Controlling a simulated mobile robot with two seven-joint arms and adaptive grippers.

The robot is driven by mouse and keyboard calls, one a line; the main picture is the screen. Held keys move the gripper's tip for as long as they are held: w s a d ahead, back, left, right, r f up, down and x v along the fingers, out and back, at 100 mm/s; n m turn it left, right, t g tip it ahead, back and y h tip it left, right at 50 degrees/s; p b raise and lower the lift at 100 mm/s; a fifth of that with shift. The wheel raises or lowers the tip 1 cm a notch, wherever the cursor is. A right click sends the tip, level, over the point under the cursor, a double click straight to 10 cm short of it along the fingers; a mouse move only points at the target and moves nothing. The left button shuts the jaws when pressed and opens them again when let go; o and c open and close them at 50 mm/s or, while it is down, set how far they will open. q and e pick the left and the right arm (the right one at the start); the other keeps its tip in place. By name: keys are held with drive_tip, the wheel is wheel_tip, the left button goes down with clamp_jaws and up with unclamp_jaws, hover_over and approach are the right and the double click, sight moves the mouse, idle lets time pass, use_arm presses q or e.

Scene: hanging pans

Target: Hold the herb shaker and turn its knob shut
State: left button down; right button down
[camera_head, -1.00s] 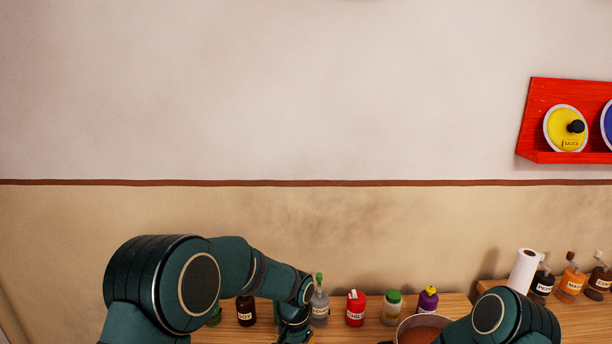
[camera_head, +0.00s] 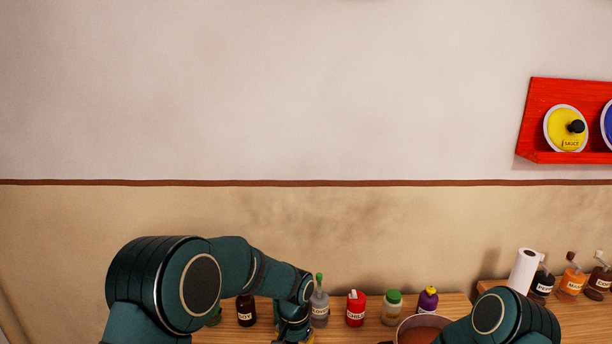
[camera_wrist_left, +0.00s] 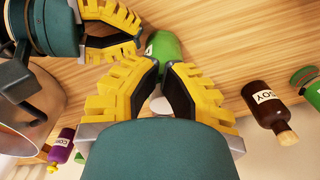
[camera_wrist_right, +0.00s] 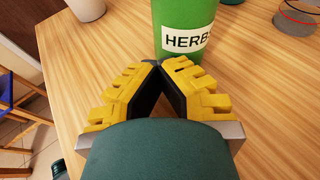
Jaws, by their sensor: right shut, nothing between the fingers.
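The green herb shaker (camera_wrist_right: 180,12) stands on the wooden table in the right wrist view, its HERBS label facing my right gripper (camera_wrist_right: 158,64). That gripper is shut and empty, its fingertips at or just short of the label's lower edge; contact is unclear. The shaker's top and knob are outside that view. In the left wrist view, a green body (camera_wrist_left: 165,46), likely the shaker, lies just beyond my left gripper (camera_wrist_left: 164,64). A narrow gap shows between its fingertips; whether they grip anything is unclear. My right gripper (camera_wrist_left: 115,35) also shows there, at upper left.
Along the table stand a soy bottle (camera_head: 245,312), a red chili bottle (camera_head: 355,309), a green-lidded jar (camera_head: 393,309) and a purple bottle (camera_head: 428,300). A pot (camera_head: 404,324) is beside my right arm. The table left of the shaker is mostly clear in the right wrist view.

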use_arm(q)
drive_tip(key=shift+w+a, duration=0.4)
drive_tip(key=shift+a, duration=0.25)
drive_tip(key=shift+a, duration=0.15)
idle(0.4)
wheel_tip(320, 180, up, 6)
drive_tip(key=shift+s+a, duration=0.2)
drive_tip(key=shift+s, duration=0.05)
idle(0.5)
